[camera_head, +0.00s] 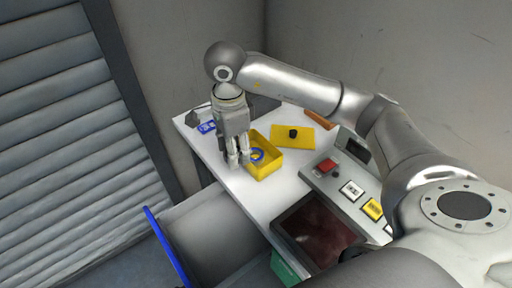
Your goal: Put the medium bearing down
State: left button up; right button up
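My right gripper (239,162) hangs pointing down over the white table, at the left wall of an open yellow box (268,170). Its two fingers are close together. I cannot tell whether they are open or shut, or whether anything small is between them. A blue ring-shaped part (257,154) shows inside the yellow box, partly hidden by the box wall. I cannot tell whether it is the medium bearing. My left gripper is not in view.
A yellow lid-like piece with a black knob (293,133) lies behind the box. A blue item (207,127) lies at the back left. A grey panel with a red block (327,166) and labelled squares stands on the right. The white table (262,203) is bare in front of the box.

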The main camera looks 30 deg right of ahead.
jog(key=w+d+f+p, duration=0.2)
jog(key=w+d+f, duration=0.2)
jog(key=d, duration=0.4)
jog(key=p, duration=0.1)
send_over(258, 157)
jog(key=f, duration=0.2)
jog(key=a+f, duration=0.1)
jog(key=f, duration=0.1)
jog(key=shift+s, duration=0.2)
jog(key=shift+w+d+f, duration=0.25)
jog(key=shift+d+f, duration=0.25)
jog(key=shift+f, duration=0.15)
notch_tip(258, 157, down, 3)
jog(key=shift+f+p, duration=0.1)
jog(key=shift+p, duration=0.4)
jog(key=shift+f+b, duration=0.55)
jog(key=shift+b, duration=0.1)
jog(key=o, duration=1.1)
